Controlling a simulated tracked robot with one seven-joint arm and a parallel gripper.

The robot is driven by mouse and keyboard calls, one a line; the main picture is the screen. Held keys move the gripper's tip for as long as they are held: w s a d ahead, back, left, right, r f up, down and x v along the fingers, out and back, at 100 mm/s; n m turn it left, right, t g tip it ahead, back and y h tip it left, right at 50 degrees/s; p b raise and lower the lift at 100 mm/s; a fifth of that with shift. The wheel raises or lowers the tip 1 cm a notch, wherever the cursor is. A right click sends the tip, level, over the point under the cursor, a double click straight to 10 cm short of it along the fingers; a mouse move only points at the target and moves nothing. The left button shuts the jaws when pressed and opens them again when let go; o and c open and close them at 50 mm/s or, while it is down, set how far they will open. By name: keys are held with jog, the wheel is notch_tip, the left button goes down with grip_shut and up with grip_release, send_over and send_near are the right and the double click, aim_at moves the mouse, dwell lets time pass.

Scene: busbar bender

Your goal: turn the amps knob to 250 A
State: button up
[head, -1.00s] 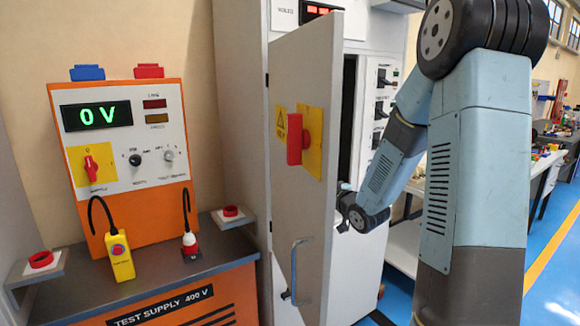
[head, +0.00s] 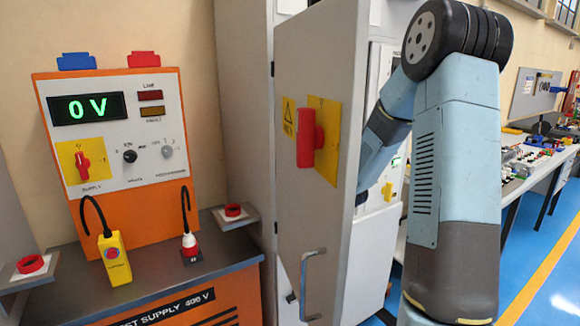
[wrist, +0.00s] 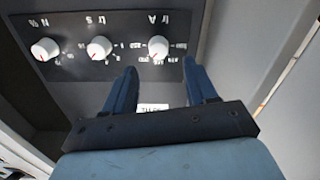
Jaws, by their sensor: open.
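In the wrist view, a dark panel carries three white knobs with labels that appear upside down. The amps knob (wrist: 158,47), labelled "Ir A", is the rightmost of them. Its scale numbers are too small to read surely, so its setting cannot be told. My gripper (wrist: 160,66) is open and empty. Its two blue fingers point at the panel, one on each side of the amps knob in the picture, with their tips a little below it. Whether they are level with the knob in depth cannot be told. In the head view the gripper is hidden behind the open cabinet door.
The middle knob (wrist: 99,48) and the left knob (wrist: 45,50) are beside the amps knob. The open cabinet door (head: 345,130) with a red switch handle (head: 309,138) stands beside my arm. The orange test supply (head: 150,215) reads 0 V at the left.

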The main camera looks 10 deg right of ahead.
jog(key=x, duration=0.7)
jog(key=shift+d, duration=0.1)
jog(key=shift+c, duration=0.5)
jog(key=c, duration=0.9)
jog(key=shift+o, duration=0.3)
jog(key=shift+a, duration=0.6)
jog(key=shift+d, duration=0.4)
jog(key=shift+c, duration=0.6)
